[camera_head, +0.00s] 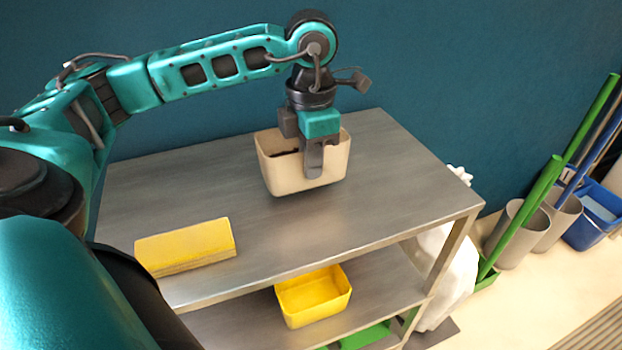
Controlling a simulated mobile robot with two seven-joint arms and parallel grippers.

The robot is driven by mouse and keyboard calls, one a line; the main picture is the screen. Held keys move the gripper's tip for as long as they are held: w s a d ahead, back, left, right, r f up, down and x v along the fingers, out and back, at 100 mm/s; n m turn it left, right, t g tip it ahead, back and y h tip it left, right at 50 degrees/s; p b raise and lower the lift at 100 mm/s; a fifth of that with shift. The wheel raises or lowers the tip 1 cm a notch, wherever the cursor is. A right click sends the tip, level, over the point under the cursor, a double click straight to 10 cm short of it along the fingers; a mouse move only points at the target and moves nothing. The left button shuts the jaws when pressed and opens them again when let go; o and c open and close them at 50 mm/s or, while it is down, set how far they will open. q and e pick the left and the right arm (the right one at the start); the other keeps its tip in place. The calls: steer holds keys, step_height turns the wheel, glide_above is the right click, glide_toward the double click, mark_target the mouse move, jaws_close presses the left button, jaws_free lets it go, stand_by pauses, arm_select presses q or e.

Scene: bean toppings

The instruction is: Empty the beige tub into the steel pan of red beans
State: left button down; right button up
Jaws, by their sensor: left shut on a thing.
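The beige tub (285,177) is over the back middle of the steel table. My left gripper (313,165) comes down on it from above and is shut on its near wall, with one finger outside. The tub is close to upright and appears slightly above the table top. A little dark content shows inside near its rim; most of the inside is hidden by the gripper and the wall. I see no steel pan of red beans in this view. My right gripper is not in view.
A yellow block (185,246) lies on the steel table (400,180) at its front left. A yellow tub (313,297) stands on the lower shelf. Grey bins with green poles and a blue bucket (592,215) stand at the right. The table's right part is clear.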

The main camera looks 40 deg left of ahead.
mark_target(311, 188)
arm_select(q)
step_height(311, 188, down, 4)
steer(key=shift+r, duration=0.1)
steer(key=c, duration=1.3)
jaws_free()
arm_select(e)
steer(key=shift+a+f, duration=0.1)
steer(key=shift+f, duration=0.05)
arm_select(q)
steer(key=shift+o, duration=0.2)
steer(key=shift+b, duration=0.35)
step_height(311, 188, up, 13)
steer(key=p, duration=0.2)
steer(key=shift+w+a+f, duration=0.15)
steer(key=shift+f, duration=0.05)
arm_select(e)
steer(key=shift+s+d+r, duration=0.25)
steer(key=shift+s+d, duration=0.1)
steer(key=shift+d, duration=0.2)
